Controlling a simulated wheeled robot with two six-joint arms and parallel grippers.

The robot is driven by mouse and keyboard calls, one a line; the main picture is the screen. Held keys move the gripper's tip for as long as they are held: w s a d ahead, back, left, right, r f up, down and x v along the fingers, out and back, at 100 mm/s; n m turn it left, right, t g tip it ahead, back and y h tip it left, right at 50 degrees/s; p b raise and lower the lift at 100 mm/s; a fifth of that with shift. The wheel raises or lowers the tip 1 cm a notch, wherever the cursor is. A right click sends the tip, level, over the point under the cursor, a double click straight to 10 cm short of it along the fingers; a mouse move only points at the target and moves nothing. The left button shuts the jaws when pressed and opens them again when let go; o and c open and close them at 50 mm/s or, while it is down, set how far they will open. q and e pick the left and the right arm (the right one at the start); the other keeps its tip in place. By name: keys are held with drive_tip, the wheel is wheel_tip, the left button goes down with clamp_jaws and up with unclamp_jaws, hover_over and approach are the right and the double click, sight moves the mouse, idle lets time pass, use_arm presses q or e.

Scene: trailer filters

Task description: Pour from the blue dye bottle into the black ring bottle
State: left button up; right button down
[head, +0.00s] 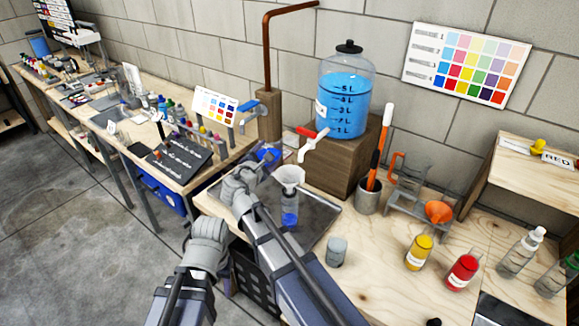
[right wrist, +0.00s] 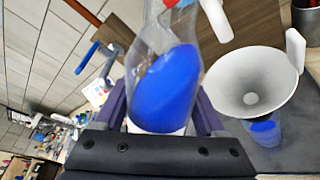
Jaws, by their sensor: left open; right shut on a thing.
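My right gripper (head: 256,166) is shut on the clear blue dye bottle (head: 268,154). In the right wrist view this bottle (right wrist: 165,90) sits between my dark fingers, and its blue liquid lies slanted, so it is tilted. A white funnel (head: 289,175) stands in a clear bottle (head: 290,216) with blue liquid in its lower part, on the tray. The funnel's mouth (right wrist: 250,90) is open and beside the held bottle. I cannot make out a black ring on the bottle under the funnel. My left gripper (head: 228,284) is open, low at the table's front edge, partly hidden.
A blue dispenser (head: 344,105) with a red-handled tap stands on a wooden block behind the grey tray (head: 318,228). A grey cup (head: 337,251), a yellow bottle (head: 419,252) and a red bottle (head: 461,272) stand to the right. A pen cup (head: 368,198) stands behind.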

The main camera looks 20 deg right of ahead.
drive_tip(key=shift+w+a+f+m, duration=0.1)
drive_tip(key=shift+a+f+m, duration=0.2)
drive_tip(key=shift+f+m, duration=0.15)
idle(1.4)
drive_tip(key=shift+w+a+f+m+y+b, duration=0.1)
drive_tip(key=shift+a+f+m+y+b, duration=0.15)
drive_tip(key=shift+f+m+y+b, duration=0.4)
idle(1.8)
drive_tip(key=shift+w+a+r+m+y+p, duration=0.1)
drive_tip(key=shift+a+r+m+y+p, duration=0.1)
drive_tip(key=shift+r+m+p, duration=0.4)
drive_tip(key=shift+w+a+r+m+y+p, duration=0.1)
drive_tip(key=shift+a+r+m+y+p, duration=0.1)
drive_tip(key=shift+r+m+p, duration=0.35)
idle(2.6)
